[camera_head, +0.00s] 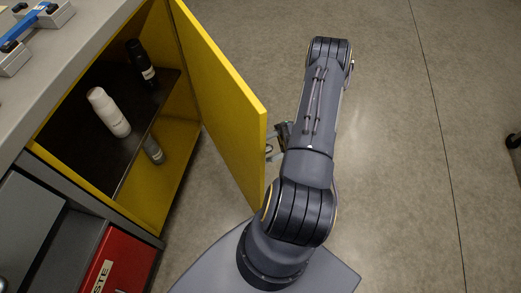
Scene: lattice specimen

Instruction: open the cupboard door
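The yellow cupboard door (222,105) stands wide open, swung out to the right of the cupboard (182,165). A small metal handle (269,150) shows at the outer face of the door, near its free edge. My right gripper (278,136) is beside that handle, close to the door's outer face. It is mostly hidden behind my arm and too small to show whether its fingers are open or shut, or touch the handle. My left gripper is not in view.
Inside the cupboard, a white bottle (109,112), a black bottle (141,63) and a grey bottle (153,150) stand. A grey worktop (75,55) holds blue-handled items (30,28). A red box (118,262) sits below.

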